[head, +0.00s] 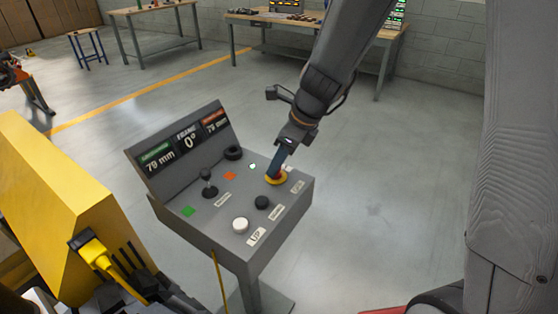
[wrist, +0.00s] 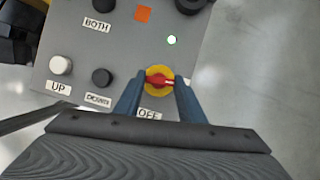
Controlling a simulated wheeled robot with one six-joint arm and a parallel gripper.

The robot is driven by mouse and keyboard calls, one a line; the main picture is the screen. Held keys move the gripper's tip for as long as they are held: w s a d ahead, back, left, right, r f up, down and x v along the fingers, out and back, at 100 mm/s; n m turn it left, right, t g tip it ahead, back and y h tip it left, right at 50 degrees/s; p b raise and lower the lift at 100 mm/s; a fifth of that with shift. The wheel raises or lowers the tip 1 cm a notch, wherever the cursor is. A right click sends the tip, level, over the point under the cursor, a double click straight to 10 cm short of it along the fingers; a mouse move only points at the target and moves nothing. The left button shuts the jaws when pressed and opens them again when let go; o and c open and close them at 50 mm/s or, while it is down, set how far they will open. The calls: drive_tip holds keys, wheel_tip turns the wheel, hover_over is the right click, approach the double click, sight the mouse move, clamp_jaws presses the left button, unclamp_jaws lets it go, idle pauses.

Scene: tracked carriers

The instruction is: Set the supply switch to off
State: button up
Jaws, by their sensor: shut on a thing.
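The supply switch is a red handle (wrist: 160,81) on a round yellow plate (wrist: 158,69), on the grey control console (head: 218,228). In the head view the yellow plate (head: 276,178) shows at the console's right side, with the handle mostly hidden by my gripper. My gripper (head: 279,170) points down onto the switch and is shut on the red handle. In the wrist view its blue fingers (wrist: 158,84) stand either side of the handle. The handle lies about crosswise, left to right, in that view. An OFF label (wrist: 149,115) is partly visible just below the plate.
A white UP button (wrist: 61,65), a black DOWN button (wrist: 102,77) and a lit white-green lamp (wrist: 172,40) are close by. The console also has a black lever (head: 208,183) and a display (head: 186,142). A yellow machine block (head: 65,200) stands left. Open floor lies right.

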drive_tip(key=n+g, duration=0.1)
drive_tip(key=n, duration=0.1)
drive_tip(key=n+p, duration=0.1)
drive_tip(key=n, duration=0.1)
drive_tip(key=shift+w+n+g+y+p, duration=0.15)
drive_tip(key=shift+n+g+y+p, duration=0.15)
drive_tip(key=shift+g, duration=0.1)
drive_tip(key=n+g+p, duration=0.1)
drive_tip(key=n, duration=0.2)
drive_tip(key=shift+w+n, duration=0.1)
drive_tip(key=shift+n, duration=0.2)
drive_tip(key=n+g+p, duration=0.1)
drive_tip(key=n, duration=0.2)
drive_tip(key=shift+w+n+g, duration=0.1)
drive_tip(key=shift+n+g, duration=0.2)
drive_tip(key=shift+g, duration=0.1)
drive_tip(key=shift+a+n+g+h+p, duration=0.1)
drive_tip(key=shift+n+g+h+p, duration=0.45)
drive_tip(key=shift+n, duration=1.45)
drive_tip(key=shift+h, duration=0.25)
drive_tip(key=o, duration=1)
drive_tip(key=shift+o, duration=0.2)
drive_tip(key=shift+w, duration=0.1)
drive_tip(key=b+v, duration=0.2)
drive_tip(key=v, duration=0.5)
drive_tip(key=shift+r, duration=0.35)
